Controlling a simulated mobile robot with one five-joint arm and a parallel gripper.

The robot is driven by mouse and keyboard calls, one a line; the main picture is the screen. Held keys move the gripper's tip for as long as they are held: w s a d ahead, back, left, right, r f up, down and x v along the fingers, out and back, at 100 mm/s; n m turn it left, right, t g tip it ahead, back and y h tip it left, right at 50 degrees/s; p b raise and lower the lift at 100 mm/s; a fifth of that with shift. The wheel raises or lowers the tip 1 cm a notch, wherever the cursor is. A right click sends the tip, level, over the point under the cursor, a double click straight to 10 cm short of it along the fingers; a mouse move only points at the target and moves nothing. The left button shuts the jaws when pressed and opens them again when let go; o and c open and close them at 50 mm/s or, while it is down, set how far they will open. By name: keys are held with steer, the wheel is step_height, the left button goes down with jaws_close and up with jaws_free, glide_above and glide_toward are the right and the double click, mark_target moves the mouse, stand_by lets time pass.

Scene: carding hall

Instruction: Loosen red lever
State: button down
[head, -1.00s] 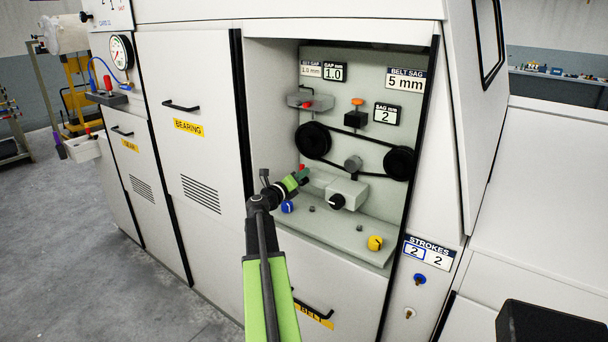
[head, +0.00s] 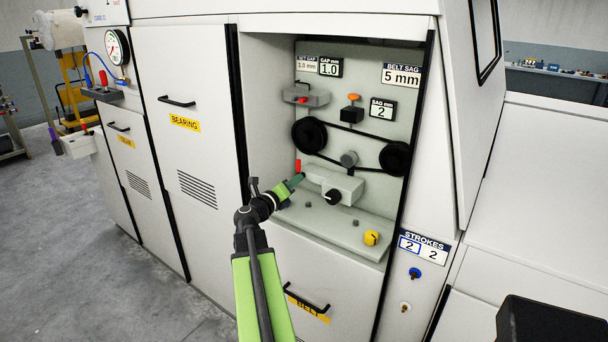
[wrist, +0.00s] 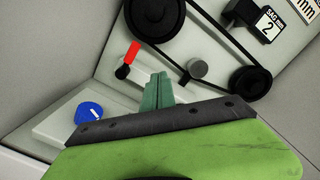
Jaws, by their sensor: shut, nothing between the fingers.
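The red lever (head: 298,166) stands upright at the left end of the grey block (head: 336,183) below the belt. In the wrist view, the red lever (wrist: 133,52) has a red grip and a black lower end, and leans to the right in that picture. My gripper (head: 300,178) is shut and empty, just below and beside the lever in the head view. In the wrist view, my gripper's green fingers (wrist: 158,92) are together, to the right of and nearer than the lever, with a visible gap in the picture. I cannot tell the exact depth between them.
A belt runs around black pulleys (head: 396,160) above the block. A blue knob (wrist: 88,112) sits left of my fingers in the wrist view. A yellow knob (head: 371,238) is on the ledge at right. The recess wall (head: 268,110) bounds the left side.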

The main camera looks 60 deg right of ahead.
steer(key=shift+a, duration=1.8)
steer(key=w+a+n+t+y+p, duration=0.2)
steer(key=w+a+t+p, duration=0.35)
steer(key=w+a, duration=1.55)
steer(key=w+a+f+m+t+y, duration=0.1)
steer(key=w+a+f+m+y, duration=0.15)
steer(key=a, duration=0.35)
steer(key=w+a+f+m+y, duration=0.1)
steer(key=a+f+m+y, duration=0.15)
steer(key=a, duration=0.35)
steer(key=w+a+f+m+t+y, duration=0.1)
steer(key=w+a+f+m, duration=0.1)
steer(key=a+f, duration=0.35)
steer(key=s+a+f+m+g+y, duration=0.1)
steer(key=s+a+f+m+y, duration=0.1)
steer(key=a+m, duration=0.4)
steer(key=s+a+f+m+g+y, duration=0.2)
steer(key=a+m, duration=0.5)
steer(key=a, duration=0.4)
steer(key=s+a+f+m+g+y, duration=0.2)
steer(key=a+m+y, duration=0.4)
steer(key=a, duration=0.3)
steer(key=s+f+m, duration=0.1)
steer(key=s, duration=0.1)
steer(key=shift+s+f+p, duration=0.3)
steer(key=shift+f+p, duration=0.05)
steer(key=shift+p, duration=0.05)
